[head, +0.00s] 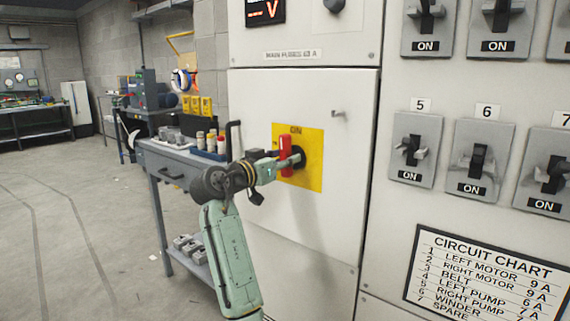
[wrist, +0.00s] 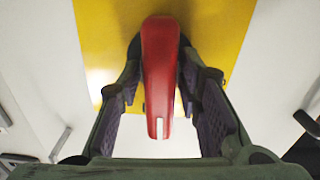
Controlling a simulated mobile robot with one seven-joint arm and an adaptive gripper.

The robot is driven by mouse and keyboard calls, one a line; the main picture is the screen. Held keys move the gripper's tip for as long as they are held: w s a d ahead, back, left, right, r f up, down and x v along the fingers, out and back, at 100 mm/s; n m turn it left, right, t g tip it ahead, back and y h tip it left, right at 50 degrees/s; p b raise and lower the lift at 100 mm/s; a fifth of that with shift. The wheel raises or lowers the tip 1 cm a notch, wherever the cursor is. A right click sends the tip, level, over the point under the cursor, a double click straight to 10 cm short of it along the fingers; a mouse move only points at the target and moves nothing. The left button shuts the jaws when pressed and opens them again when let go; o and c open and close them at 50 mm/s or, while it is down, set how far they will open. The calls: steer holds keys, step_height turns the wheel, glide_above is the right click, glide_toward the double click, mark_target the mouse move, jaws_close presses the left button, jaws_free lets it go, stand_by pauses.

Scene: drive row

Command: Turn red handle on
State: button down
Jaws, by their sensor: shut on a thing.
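The red handle (head: 285,150) sits on a yellow plate (head: 312,145) on the white cabinet door. In the head view it stands about upright, and the word above it on the plate reads ON. In the wrist view the red handle (wrist: 160,75) runs down the middle of the picture, with a white mark near its lower end. My gripper (head: 284,160) is at the handle. In the wrist view my gripper (wrist: 160,95) has one finger on each side of the handle, shut on it. The handle's pivot is partly hidden.
To the right, a panel carries several grey breaker switches (head: 416,150) and a circuit chart (head: 487,277). A small door latch (head: 338,113) sticks out right of the plate. A workbench (head: 180,155) with jars stands left of the cabinet. The floor further left is open.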

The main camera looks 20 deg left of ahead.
steer(key=shift+m, duration=0.5)
steer(key=c, duration=1.4)
jaws_free()
steer(key=v, duration=1.2)
